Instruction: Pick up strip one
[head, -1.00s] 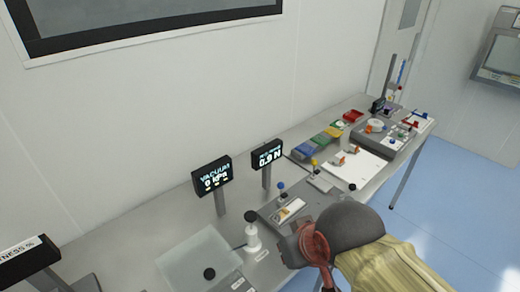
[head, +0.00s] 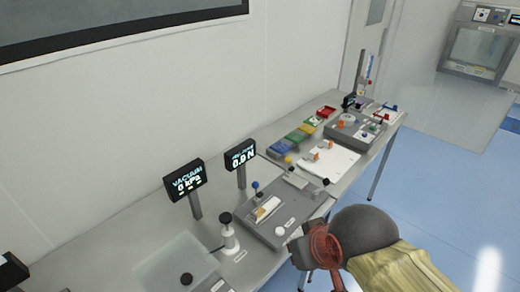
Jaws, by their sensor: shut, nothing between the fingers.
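My gripper (head: 323,250) is at the lower right of the head view, in front of the bench's near edge and apart from the items on the bench. It is shut and holds nothing; its lower end is cut off by the picture's bottom edge. A pale strip with a tan end (head: 267,209) lies on a grey flat fixture (head: 284,228), left of my gripper. No label on it is readable, so I cannot tell whether it is strip one. Small orange pieces (head: 328,145) sit at a white sheet (head: 330,162) farther along the bench.
The grey bench (head: 110,232) runs along the wall. Two displays, vacuum (head: 186,180) and force (head: 240,154), stand at its back. Coloured trays (head: 308,129) and a grey device (head: 352,131) are farther off. The blue floor (head: 425,175) to the right is clear.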

